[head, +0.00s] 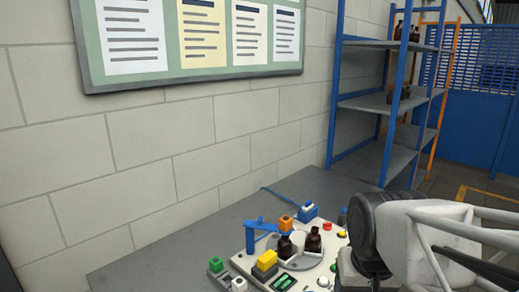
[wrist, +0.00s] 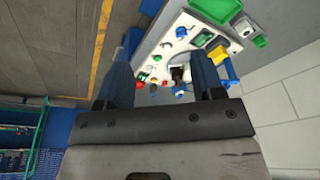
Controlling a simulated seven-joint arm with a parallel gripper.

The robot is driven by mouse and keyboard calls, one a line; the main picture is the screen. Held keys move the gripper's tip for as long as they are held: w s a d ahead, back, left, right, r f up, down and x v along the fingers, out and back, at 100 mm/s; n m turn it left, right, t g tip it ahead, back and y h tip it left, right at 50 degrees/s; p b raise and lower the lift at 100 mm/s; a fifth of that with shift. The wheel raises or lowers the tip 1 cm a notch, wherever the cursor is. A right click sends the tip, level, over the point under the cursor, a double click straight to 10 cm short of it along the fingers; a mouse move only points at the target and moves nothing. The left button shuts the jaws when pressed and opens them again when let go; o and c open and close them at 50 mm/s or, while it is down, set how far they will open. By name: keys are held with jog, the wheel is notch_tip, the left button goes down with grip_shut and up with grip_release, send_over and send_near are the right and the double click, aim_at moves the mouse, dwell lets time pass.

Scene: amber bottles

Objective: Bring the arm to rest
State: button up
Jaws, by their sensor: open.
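My gripper (wrist: 163,62) shows in the wrist view with its two dark fingers spread wide apart. It is open, and nothing is visibly clamped between the fingers. Beyond them lies a pale control panel with colored buttons and a green screen (wrist: 221,28). In the head view my arm (head: 430,235) fills the lower right, and the gripper's fingers do not show. Two amber bottles, one on the left (head: 285,247) and one on the right (head: 313,240), stand on the panel left of my arm. An orange block (head: 286,223) appears at the top of the left bottle.
The panel stands on a grey table (head: 170,262), bare to the left. A blue post with an arm (head: 250,238) and a yellow block (head: 267,259) are beside the bottles. A shelf rack (head: 385,105) with dark bottles stands behind. A block wall (head: 150,150) borders the table.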

jog(key=shift+s+d+f+n, duration=0.1)
jog(key=shift+s+d+n, duration=0.1)
jog(key=shift+s, duration=0.65)
jog(key=shift+s+d+n, duration=0.2)
jog(key=shift+s, duration=0.6)
dwell(1.1)
